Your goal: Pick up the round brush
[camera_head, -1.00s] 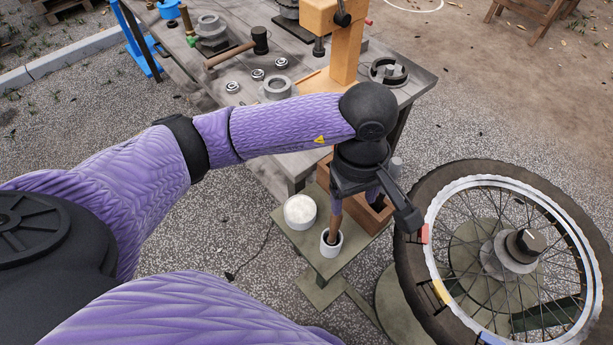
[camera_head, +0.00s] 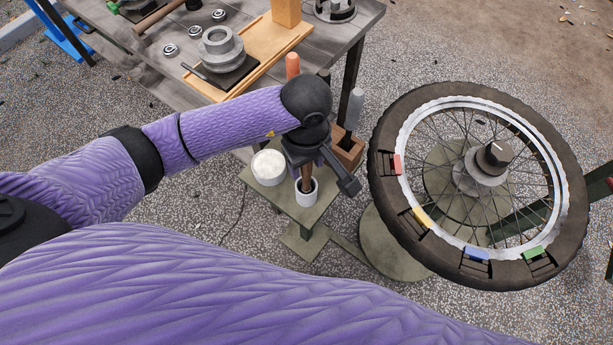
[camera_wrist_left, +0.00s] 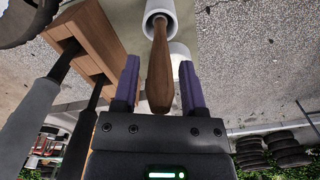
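The round brush stands in a small white cup (camera_head: 304,196), with its brown wooden handle (camera_head: 306,180) pointing up. Its bristle end is hidden inside the cup. My left gripper (camera_head: 307,170) is over the cup, pointing down. In the left wrist view the brush handle (camera_wrist_left: 160,72) lies between the two purple fingers of the left gripper (camera_wrist_left: 159,66), with a visible gap on each side. The white cup (camera_wrist_left: 160,14) is just beyond the fingertips. My right gripper is in neither view.
The cup and a round white tub (camera_head: 268,167) stand on a small olive stand (camera_head: 303,216). A wooden tool holder (camera_head: 349,150) with upright handles is close behind the gripper. A spoked wheel (camera_head: 392,205) is at right, the workbench (camera_head: 345,38) behind.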

